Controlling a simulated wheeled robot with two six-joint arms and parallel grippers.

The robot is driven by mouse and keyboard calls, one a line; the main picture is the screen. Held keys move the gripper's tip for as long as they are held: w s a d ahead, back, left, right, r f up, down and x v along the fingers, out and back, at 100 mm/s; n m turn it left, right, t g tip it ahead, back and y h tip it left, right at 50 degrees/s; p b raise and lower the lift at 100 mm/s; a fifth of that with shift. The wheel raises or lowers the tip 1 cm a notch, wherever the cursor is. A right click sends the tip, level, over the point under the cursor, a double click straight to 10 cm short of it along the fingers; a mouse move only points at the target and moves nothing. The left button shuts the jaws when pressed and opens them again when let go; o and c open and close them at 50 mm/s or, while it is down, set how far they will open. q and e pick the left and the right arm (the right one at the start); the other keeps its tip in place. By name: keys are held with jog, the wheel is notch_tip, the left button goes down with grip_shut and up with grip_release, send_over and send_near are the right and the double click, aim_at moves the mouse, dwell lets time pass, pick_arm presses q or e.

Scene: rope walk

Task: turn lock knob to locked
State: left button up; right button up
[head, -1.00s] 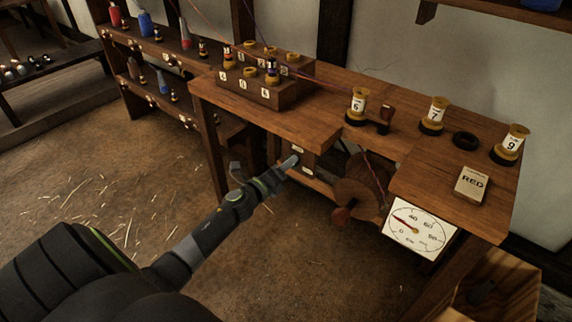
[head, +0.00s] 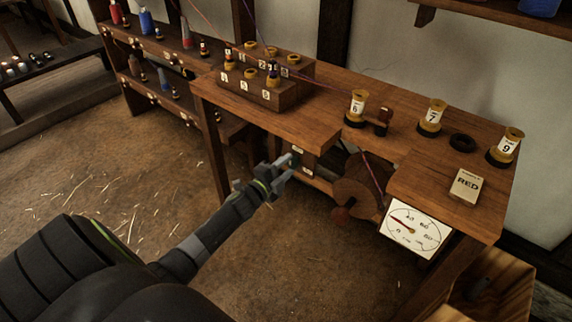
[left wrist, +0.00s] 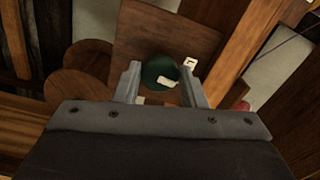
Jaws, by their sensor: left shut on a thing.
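The lock knob (left wrist: 158,74) is a dark green disc with a pale mark, on a square wooden plate (left wrist: 192,40) under the bench. In the left wrist view it sits between the two fingers of my left gripper (left wrist: 160,85), which is shut on it. In the head view the left gripper (head: 284,170) reaches the plate below the bench top and largely hides the knob (head: 296,158). Small pale labels (left wrist: 190,63) are on the plate; their lettering is too small to read. My right gripper is not in view.
The wooden bench (head: 330,120) overhangs the plate. A dial (head: 414,229) hangs at the bench front. Numbered spools, such as spool 7 (head: 432,118), stand on top. Floor to the left is open.

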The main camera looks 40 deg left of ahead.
pick_arm(q)
jog(key=shift+n, duration=0.8)
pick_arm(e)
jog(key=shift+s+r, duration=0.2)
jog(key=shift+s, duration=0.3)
pick_arm(q)
jog(key=o, duration=1)
jog(key=shift+c, duration=0.2)
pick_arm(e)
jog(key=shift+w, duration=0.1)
